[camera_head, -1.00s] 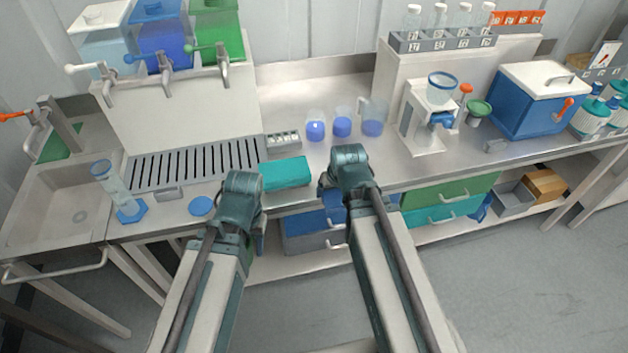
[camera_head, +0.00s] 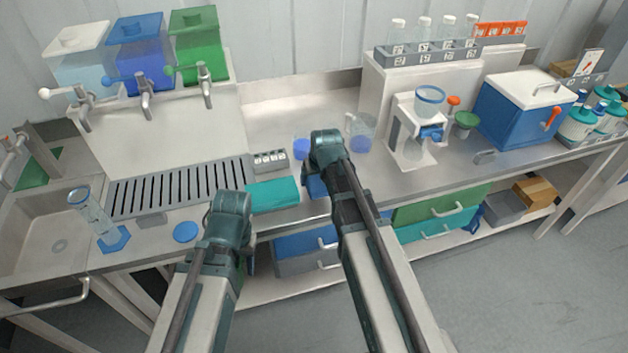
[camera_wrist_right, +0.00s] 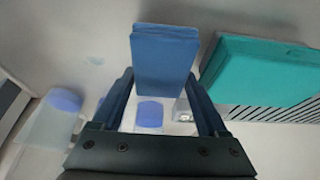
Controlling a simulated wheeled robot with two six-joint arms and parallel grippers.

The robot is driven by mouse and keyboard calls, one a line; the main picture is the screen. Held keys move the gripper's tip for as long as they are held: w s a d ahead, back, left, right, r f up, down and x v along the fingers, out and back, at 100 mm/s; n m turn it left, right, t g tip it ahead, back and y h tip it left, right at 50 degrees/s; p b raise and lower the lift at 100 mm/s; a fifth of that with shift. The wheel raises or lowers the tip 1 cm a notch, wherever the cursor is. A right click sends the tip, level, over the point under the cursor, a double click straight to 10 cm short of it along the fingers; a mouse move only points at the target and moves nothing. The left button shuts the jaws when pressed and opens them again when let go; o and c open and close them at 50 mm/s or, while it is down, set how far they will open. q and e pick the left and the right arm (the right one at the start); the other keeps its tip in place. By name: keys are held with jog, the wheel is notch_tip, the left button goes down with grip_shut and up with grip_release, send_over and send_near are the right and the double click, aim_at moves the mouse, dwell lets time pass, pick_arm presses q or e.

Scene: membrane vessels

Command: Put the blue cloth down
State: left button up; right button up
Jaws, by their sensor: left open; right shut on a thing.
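The blue cloth (camera_wrist_right: 165,55), a folded flat block, is between the fingers of my right gripper (camera_wrist_right: 160,90), which is shut on it. In the head view a bit of blue cloth (camera_head: 316,187) shows below my right wrist, near the bench's front edge; the arm hides the rest. I cannot tell whether the cloth touches the bench (camera_head: 385,180). My left gripper (camera_head: 247,262) is open and hangs in front of the bench edge, mostly hidden behind its own wrist.
Clear vessels with blue liquid (camera_head: 302,148) stand behind. A drain grille (camera_head: 180,188), a blue disc (camera_head: 186,232) and a cylinder (camera_head: 97,218) are at left. A white-and-blue apparatus (camera_head: 418,140) stands right.

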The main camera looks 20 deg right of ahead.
aim_at(314, 182)
jog(key=shift+w, duration=0.3)
jog(key=shift+w+d+f+b, duration=0.1)
jog(key=shift+w+f+b, duration=0.2)
jog(key=shift+w, duration=0.25)
jog(key=shift+w+d+f+b, duration=0.1)
jog(key=shift+w+f+b, duration=0.2)
jog(key=shift+w, duration=0.2)
notch_tip(314, 182, down, 3)
jog(key=b, duration=0.3)
jog(key=shift+s+r, duration=0.1)
jog(key=shift+s, duration=0.05)
jog(key=shift+r, duration=0.1)
jog(key=o, duration=1.1)
